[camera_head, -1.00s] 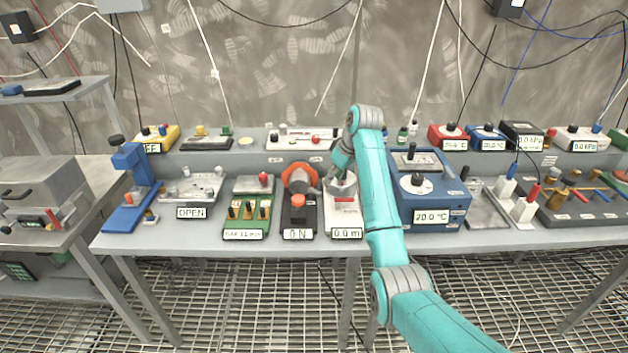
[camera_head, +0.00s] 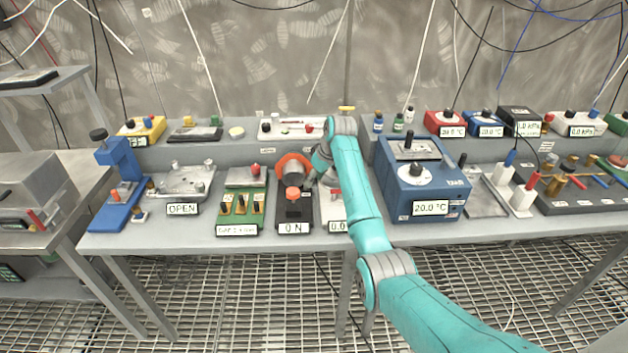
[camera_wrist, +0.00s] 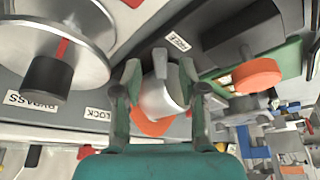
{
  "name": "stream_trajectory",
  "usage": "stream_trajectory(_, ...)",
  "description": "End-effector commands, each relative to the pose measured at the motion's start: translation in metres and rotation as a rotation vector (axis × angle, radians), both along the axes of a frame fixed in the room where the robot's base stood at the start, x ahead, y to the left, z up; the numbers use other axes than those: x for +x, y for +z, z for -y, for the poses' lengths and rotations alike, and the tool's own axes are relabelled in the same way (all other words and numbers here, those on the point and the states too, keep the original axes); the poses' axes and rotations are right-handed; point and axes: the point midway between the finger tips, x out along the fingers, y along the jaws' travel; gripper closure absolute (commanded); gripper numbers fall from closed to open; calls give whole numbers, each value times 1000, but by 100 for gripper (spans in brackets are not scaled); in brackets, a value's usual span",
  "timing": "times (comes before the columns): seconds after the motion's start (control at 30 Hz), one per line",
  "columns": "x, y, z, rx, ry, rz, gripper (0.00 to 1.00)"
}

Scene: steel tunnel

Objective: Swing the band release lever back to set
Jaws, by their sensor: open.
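My gripper (camera_wrist: 160,75) is open, with its two fingers on either side of a silver cylinder (camera_wrist: 163,97). I cannot tell whether they touch it. An orange part (camera_wrist: 150,124) shows just behind the cylinder. A FREE label (camera_wrist: 178,42) lies beyond the fingertips, and a LOCK label (camera_wrist: 97,113) lies left of the left finger. Which part is the band release lever is not clear. In the head view my gripper (camera_head: 312,181) is low beside the black "0 N" unit (camera_head: 294,215) with its orange ring (camera_head: 293,160); my arm partly hides the spot.
A silver disc with a black knob (camera_wrist: 48,78) stands close on the left in the wrist view, by a BYPASS label. An orange knob (camera_wrist: 257,75) is close on the right. The green unit (camera_head: 241,205) and blue "20.0 °C" box (camera_head: 425,190) flank this area.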

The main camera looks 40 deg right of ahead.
Motion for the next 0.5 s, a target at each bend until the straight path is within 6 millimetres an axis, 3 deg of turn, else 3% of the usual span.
stream_trajectory(0.2,4,-11,-1,0,0,0,58)
stream_trajectory(0.47,5,-12,-1,0,0,0,58)
stream_trajectory(0.5,5,-12,-1,0,0,0,68)
